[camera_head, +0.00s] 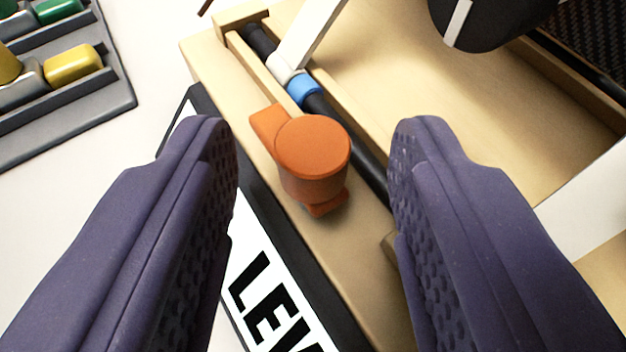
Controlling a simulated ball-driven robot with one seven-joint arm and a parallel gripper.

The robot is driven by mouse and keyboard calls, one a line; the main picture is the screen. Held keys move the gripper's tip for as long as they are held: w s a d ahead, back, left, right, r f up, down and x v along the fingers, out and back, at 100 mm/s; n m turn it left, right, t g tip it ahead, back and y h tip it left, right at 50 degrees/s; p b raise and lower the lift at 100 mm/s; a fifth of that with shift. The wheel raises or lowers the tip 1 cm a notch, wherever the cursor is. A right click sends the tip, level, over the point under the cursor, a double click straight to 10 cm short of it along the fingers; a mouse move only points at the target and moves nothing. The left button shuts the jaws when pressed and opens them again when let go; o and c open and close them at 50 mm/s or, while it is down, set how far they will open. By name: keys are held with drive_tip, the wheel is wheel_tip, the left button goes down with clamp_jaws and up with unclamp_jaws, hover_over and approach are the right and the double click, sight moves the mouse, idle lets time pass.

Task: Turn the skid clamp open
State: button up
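An orange clamp (312,150) with a round knob top and a small tab at its upper left stands on the wooden edge of a tray, beside a black rod (362,164) with a blue band (304,90). My gripper (315,135) is open. Its two purple padded fingers stand on the left and right of the clamp, with a visible gap on each side. Nothing is held. The clamp's lower part shows another orange tab at its base.
The wooden tray (440,120) holds a white bar (312,32) and a black round part (485,18). A label with black letters (268,300) lies along the tray's left side. A grey rack (100,112) with yellow and green pieces is at upper left. White surface between is clear.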

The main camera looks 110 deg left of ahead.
drive_tip(key=p+v, duration=0.2)
drive_tip(key=v, duration=0.5)
drive_tip(key=shift+d+r, duration=0.2)
drive_tip(key=shift+d, duration=0.15)
drive_tip(key=shift+w+d, duration=0.1)
